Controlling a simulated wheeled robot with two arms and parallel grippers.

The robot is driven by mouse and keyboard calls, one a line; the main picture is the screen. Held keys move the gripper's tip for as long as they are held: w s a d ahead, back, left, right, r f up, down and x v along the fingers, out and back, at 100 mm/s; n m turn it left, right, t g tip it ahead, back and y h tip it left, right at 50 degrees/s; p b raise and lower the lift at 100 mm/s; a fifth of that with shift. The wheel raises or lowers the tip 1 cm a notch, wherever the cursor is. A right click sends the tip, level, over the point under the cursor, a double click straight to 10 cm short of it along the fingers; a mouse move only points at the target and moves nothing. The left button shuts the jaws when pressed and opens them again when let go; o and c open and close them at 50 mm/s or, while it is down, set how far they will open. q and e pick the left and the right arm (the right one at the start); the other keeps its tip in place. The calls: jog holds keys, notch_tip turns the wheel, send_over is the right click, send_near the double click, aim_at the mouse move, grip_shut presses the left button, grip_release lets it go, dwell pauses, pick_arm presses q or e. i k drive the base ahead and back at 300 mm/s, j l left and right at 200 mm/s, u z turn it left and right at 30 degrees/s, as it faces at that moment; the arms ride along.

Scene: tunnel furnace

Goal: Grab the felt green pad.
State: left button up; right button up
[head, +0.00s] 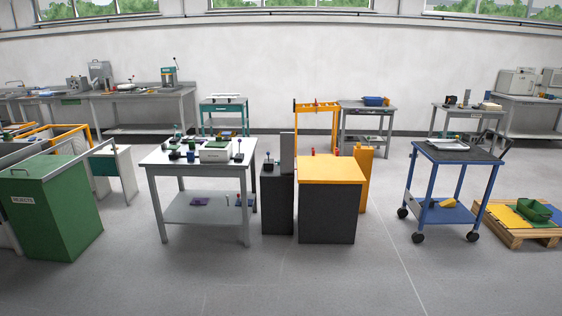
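I cannot clearly pick out a felt green pad. Small dark and green items (188,140) stand at the back of the white-topped table (158,158) at centre left, too small to tell apart. Neither of my grippers is in view.
A green rejects bin (55,212) stands at the left. A dark cabinet with an orange top (331,170) stands in the middle. A blue wheeled cart (458,155) is to its right. Benches line the back wall. The front floor is clear.

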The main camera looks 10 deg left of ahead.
aim_at(219, 143)
jog(key=i+j+u, duration=0.5)
jog(key=i, duration=0.3)
jog(key=i+u, duration=0.5)
jog(key=i, duration=0.3)
jog(key=i+l+u, duration=0.3)
jog(key=i+u, duration=0.2)
jog(key=i, duration=0.35)
